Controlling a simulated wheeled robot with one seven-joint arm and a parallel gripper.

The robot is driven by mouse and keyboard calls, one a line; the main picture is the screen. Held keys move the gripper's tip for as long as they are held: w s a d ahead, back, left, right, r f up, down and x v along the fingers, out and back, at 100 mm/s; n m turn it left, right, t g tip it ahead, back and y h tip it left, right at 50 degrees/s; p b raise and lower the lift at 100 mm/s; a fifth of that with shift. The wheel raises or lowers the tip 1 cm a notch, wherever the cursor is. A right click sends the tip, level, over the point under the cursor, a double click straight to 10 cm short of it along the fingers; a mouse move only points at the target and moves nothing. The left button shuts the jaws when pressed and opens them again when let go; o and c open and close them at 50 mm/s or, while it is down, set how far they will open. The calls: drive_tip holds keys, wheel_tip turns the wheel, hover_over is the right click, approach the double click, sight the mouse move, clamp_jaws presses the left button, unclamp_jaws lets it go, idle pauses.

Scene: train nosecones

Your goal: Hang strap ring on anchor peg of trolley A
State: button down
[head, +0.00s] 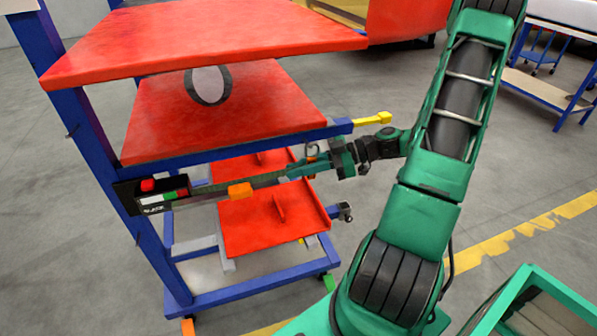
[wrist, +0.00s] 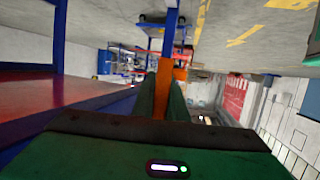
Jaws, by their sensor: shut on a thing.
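The near blue trolley (head: 90,150) carries red panels, and a yellow peg (head: 372,119) sticks out from the right end of its upper rail. My gripper (head: 300,170) is at the trolley's right side, below and left of the yellow peg. Its fingers point left and are shut on an orange piece (wrist: 162,95), which looks like part of the strap ring. A small grey ring (head: 313,150) shows at the fingers, apart from the peg. A dark strap (head: 212,188) with an orange tag (head: 240,190) runs left to a black box. The exact grip on the ring is partly hidden.
The black box (head: 150,196) with a red button sits at the trolley's left post. A lower red panel (head: 255,225) lies under the strap. A green open bin (head: 530,305) stands at bottom right. Another blue-framed trolley (head: 545,88) is at the back right. Floor between is clear.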

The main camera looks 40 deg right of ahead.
drive_tip(key=shift+w+d+f, duration=0.15)
drive_tip(key=shift+w+f, duration=0.05)
drive_tip(key=shift+w, duration=0.35)
drive_tip(key=shift+w+d+f, duration=0.15)
drive_tip(key=shift+w+f, duration=0.05)
drive_tip(key=shift+w, duration=0.35)
drive_tip(key=shift+f, duration=0.1)
drive_tip(key=shift+d, duration=0.1)
drive_tip(key=c, duration=1.7)
unclamp_jaws()
drive_tip(key=shift+d, duration=0.1)
